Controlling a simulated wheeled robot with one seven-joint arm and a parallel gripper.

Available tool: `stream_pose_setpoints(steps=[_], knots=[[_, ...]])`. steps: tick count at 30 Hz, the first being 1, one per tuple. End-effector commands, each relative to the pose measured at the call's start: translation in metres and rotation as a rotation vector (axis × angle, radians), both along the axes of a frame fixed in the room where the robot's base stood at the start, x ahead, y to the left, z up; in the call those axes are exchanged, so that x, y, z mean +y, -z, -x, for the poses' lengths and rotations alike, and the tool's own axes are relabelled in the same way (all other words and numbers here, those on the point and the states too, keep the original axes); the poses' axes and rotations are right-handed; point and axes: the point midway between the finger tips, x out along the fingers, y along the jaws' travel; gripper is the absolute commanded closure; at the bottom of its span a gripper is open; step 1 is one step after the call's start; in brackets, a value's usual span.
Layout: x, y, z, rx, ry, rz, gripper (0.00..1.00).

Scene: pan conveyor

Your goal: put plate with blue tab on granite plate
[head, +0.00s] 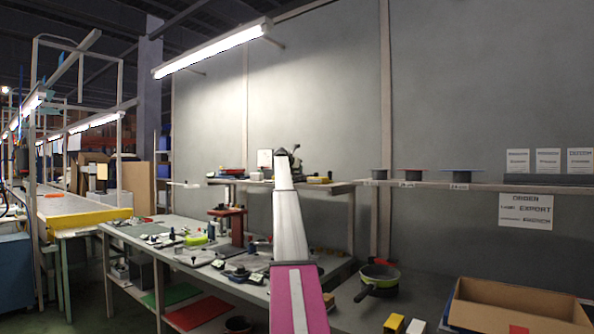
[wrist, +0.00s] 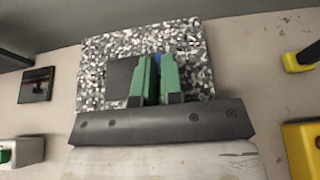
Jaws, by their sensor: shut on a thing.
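In the wrist view, the black-and-white speckled granite plate (wrist: 190,38) lies on a pale worktop. A dark grey plate (wrist: 122,74) shows over it, partly hidden by my gripper. A bit of its blue tab (wrist: 159,55) shows between the tips of my green fingers. My gripper (wrist: 158,61) is shut on this plate at the tab. I cannot tell whether the dark plate touches the granite or is held just above it. In the head view my arm covers the middle of the bench, and I cannot make out the gripper or either plate.
In the wrist view, a small black square (wrist: 36,85) lies left of the granite, and yellow objects (wrist: 302,145) are at the right. In the head view, the long bench (head: 150,241) carries many small items; a green-rimmed pan (head: 379,278) and a cardboard box (head: 470,313) are at the right.

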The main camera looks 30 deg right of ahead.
Motion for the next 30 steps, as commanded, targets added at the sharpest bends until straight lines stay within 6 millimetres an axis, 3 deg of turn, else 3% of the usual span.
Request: stream_pose_setpoints(steps=[4, 6, 7, 20, 30], knots=[[0.0, 0.002, 0.0, 0.0, 0.0, 0.0, 1.0], [0.0, 0.001, 0.0, 0.0, 0.0, 0.0, 0.73], [0.0, 0.001, -0.001, 0.0, 0.0, 0.0, 0.67], [0.004, -0.002, 0.001, 0.001, 0.0, 0.0, 0.67], [0.046, -0.02, 0.02, -0.001, -0.001, 0.001, 0.67]])
